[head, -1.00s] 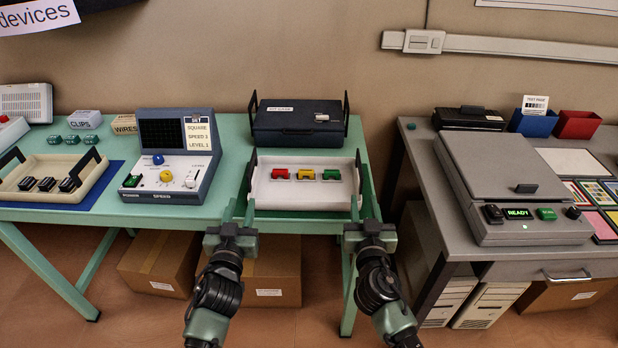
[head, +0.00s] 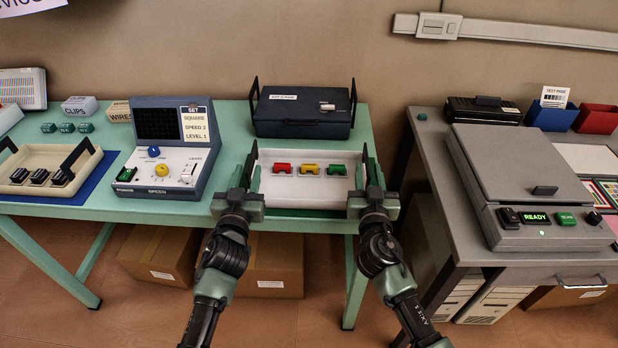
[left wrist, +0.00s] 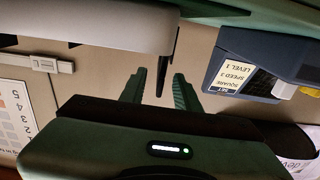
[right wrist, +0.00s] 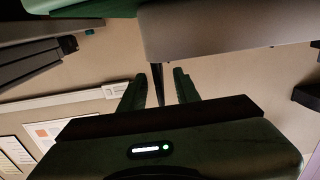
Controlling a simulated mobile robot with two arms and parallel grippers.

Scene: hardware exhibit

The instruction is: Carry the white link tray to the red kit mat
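The white link tray (head: 318,194) sits on the green table, holding a red, a yellow and a green link piece in a row. It has a dark upright handle at each end. My left gripper (head: 246,178) is at the tray's left handle; in the left wrist view its open fingers (left wrist: 160,84) stand either side of the dark handle, with gaps showing. My right gripper (head: 368,178) is at the right handle; in the right wrist view its open fingers (right wrist: 160,80) also straddle the handle. I cannot make out a red kit mat in these views.
A dark blue case (head: 302,116) stands right behind the tray. A control device (head: 168,150) stands to its left, then a cream tray (head: 22,184) on a blue mat. A grey desk (head: 440,180) with a grey lidded machine (head: 522,180) is to the right, across a gap.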

